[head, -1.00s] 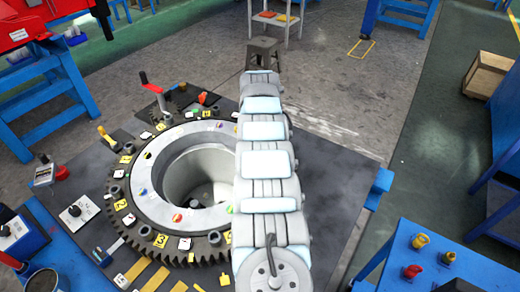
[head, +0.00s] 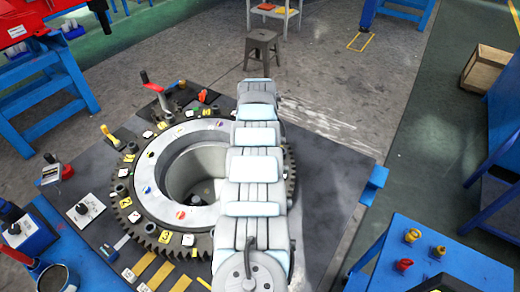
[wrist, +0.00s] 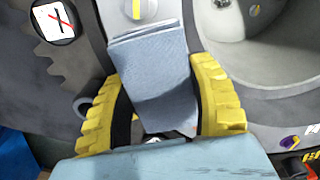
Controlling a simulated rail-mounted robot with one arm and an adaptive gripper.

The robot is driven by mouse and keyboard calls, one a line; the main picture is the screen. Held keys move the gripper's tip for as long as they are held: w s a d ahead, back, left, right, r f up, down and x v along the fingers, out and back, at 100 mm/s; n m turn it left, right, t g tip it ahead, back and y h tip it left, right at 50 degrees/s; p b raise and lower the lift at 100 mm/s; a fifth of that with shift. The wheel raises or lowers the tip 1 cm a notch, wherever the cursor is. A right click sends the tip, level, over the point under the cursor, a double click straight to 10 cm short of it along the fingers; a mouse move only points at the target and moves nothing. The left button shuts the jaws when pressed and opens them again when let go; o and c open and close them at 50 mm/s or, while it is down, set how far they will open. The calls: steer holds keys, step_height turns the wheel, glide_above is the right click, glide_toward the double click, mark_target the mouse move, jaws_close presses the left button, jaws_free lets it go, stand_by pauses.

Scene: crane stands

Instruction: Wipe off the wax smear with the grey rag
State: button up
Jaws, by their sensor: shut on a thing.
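My gripper (wrist: 130,45) shows in the wrist view with two yellow, ridged fingers. It is shut on the grey rag (wrist: 158,80), a folded blue-grey cloth held between the fingers. The rag lies over the toothed ring and its pale inner rim in this view; I cannot tell whether it touches them. In the head view my arm hides the gripper and the rag. I cannot make out the wax smear in either view; it may be hidden.
A large gear ring (head: 150,192) with a pale hub lies on the dark table (head: 335,175), carrying several small labels. A blue stand (head: 440,270) is at the front right.

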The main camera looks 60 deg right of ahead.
steer(key=shift+w+d+f+b, duration=0.1)
steer(key=shift+d+f+b, duration=0.1)
steer(key=shift+b, duration=0.4)
steer(key=shift+w+d+b, duration=0.25)
steer(key=shift+d+b, duration=0.1)
steer(key=shift+b, duration=0.9)
steer(key=shift+w+d+f+b, duration=0.15)
steer(key=shift+w+d+b, duration=0.15)
steer(key=shift+b, duration=1.4)
steer(key=shift+r, duration=0.2)
steer(key=shift+a+r+p, duration=0.15)
steer(key=shift+r+p, duration=0.1)
steer(key=shift+p, duration=0.55)
steer(key=shift+s+a+p, duration=0.1)
steer(key=shift+s+p, duration=0.2)
steer(key=shift+a, duration=0.1)
steer(key=shift+p, duration=0.3)
